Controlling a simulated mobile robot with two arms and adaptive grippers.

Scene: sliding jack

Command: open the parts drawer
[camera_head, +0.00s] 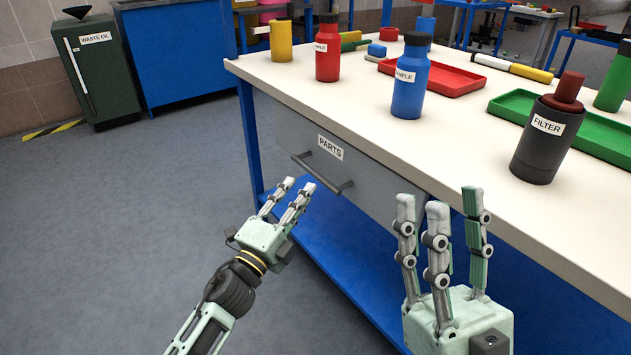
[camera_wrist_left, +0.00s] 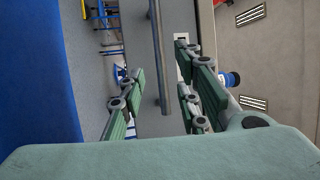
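The parts drawer (camera_head: 362,178) is a grey drawer front under the white tabletop, with a "PARTS" label and a dark bar handle (camera_head: 322,178). It looks shut. My left gripper (camera_head: 292,190) is in front of the drawer near the left end of the handle, fingers apart. In the left wrist view the handle (camera_wrist_left: 160,60) runs between the open fingers of my left gripper (camera_wrist_left: 155,95); I cannot tell whether they touch it. My right gripper (camera_head: 440,215) is open and empty, fingers up, in front of the table to the right of the handle.
The white tabletop (camera_head: 330,100) holds a red bottle (camera_head: 327,55), a blue bottle (camera_head: 410,85), a dark filter can (camera_head: 545,140), a red tray (camera_head: 440,78) and a green tray (camera_head: 590,135). A blue lower shelf (camera_head: 330,245) lies below the drawer. The floor at left is clear.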

